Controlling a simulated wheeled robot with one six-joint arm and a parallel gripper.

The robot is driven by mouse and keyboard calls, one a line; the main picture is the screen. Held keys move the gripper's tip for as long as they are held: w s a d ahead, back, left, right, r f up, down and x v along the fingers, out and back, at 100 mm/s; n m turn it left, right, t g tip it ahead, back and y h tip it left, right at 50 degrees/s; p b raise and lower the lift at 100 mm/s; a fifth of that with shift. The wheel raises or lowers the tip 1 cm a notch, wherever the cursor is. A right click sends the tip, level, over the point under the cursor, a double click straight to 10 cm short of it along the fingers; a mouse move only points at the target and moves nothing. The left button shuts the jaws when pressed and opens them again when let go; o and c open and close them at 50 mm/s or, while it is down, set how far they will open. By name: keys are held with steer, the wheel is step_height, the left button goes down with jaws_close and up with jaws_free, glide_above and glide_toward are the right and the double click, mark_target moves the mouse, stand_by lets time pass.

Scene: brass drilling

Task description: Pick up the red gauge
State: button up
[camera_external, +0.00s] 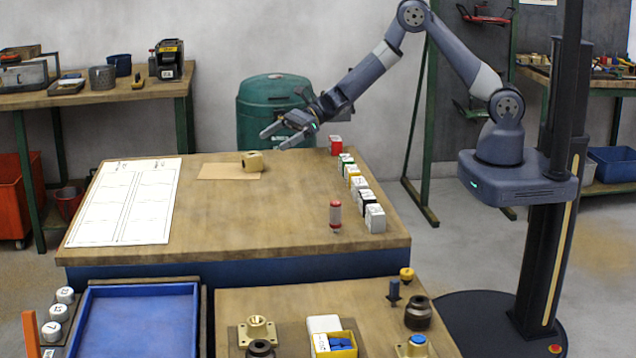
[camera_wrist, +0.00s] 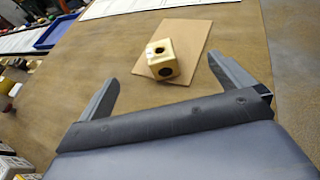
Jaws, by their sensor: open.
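A small upright cylinder with a red top, a pale middle and a red lower band, likely the red gauge (camera_external: 335,216), stands on the wooden table near its front right, just left of the row of small boxes. I cannot make it out in the wrist view. My gripper (camera_external: 272,141) is open and empty above the back of the table, well behind and left of the gauge. In the wrist view its two fingers (camera_wrist: 161,57) are spread wide, with a brass block (camera_wrist: 163,60) on a tan card (camera_wrist: 198,42) beyond them.
A row of small labelled boxes (camera_external: 375,219) runs along the table's right side, with a red box (camera_external: 335,145) at its back end. A white printed sheet (camera_external: 125,202) lies at left. A lower bench (camera_external: 285,300) in front holds parts. The table's middle is clear.

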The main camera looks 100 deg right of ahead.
mark_target(334, 214)
steer(key=shift+c, duration=0.2)
stand_by(0.3)
steer(key=c, duration=1.1)
